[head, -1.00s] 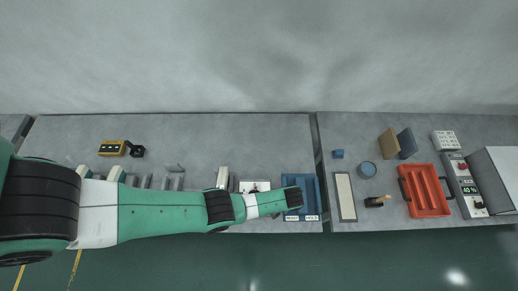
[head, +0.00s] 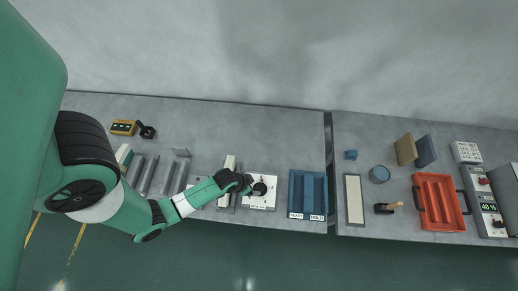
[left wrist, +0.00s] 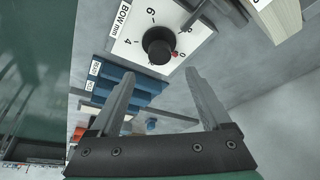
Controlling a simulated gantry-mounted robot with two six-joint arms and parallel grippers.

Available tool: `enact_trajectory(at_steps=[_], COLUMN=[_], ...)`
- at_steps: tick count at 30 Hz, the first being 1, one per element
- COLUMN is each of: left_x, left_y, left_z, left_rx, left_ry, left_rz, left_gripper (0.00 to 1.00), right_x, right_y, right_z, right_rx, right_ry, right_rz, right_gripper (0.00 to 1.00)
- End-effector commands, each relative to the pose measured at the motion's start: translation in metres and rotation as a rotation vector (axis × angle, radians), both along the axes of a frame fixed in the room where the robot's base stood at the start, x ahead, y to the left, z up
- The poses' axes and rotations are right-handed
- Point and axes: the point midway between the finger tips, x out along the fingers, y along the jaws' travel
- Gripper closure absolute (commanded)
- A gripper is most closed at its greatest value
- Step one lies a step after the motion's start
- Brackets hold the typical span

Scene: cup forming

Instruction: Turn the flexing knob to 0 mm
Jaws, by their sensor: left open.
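The flexing knob (left wrist: 158,45) is a round black knob on a white plate (left wrist: 125,50) marked "BOW mm", with printed numbers around it. A small red mark shows at the knob's edge, close to a numeral that looks like 0; I cannot read its exact setting. In the head view the white plate (head: 260,204) lies near the front of the left table, the knob partly covered by my gripper. My left gripper (left wrist: 158,76) is open and empty, its fingertips pointing towards the knob and apart from it in the wrist picture. My right gripper is not in view.
A blue tray (head: 292,180) with small labels stands right of the plate. Grey channel pieces (head: 149,172) lie to the left. A gap (head: 329,160) separates the tables. The right table holds a red tray (head: 419,188) and a control box (head: 480,183).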

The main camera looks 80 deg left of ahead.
Motion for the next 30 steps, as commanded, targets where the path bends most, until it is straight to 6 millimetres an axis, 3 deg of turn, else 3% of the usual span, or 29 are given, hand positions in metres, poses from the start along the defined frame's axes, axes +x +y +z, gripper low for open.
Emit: enact_trajectory(at_steps=[1, 3, 9, 13, 22, 30], left_x=[0.005, 0.011, 0.025, 0.029, 0.03, 0.03], left_y=[0.002, 0.003, 0.008, 0.01, 0.01, 0.01], left_z=[-0.022, -0.037, -0.066, -0.076, -0.077, -0.077], left_rx=[0.001, 0.001, 0.0, 0.0, 0.0, 0.0], left_ry=[-0.002, -0.001, 0.001, 0.0, 0.0, 0.0], left_rz=[-0.001, -0.001, -0.001, -0.001, -0.001, -0.001], left_gripper=[0.19, 0.19, 0.19, 0.19, 0.19, 0.67], right_x=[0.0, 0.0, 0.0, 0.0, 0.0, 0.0], right_y=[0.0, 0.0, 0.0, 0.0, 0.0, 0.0], right_z=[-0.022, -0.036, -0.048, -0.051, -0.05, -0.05], right_rx=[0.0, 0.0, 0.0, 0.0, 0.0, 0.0], right_ry=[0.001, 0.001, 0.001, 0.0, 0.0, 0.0], right_rz=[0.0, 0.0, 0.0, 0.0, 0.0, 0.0], right_gripper=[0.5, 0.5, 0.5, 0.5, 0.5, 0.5])
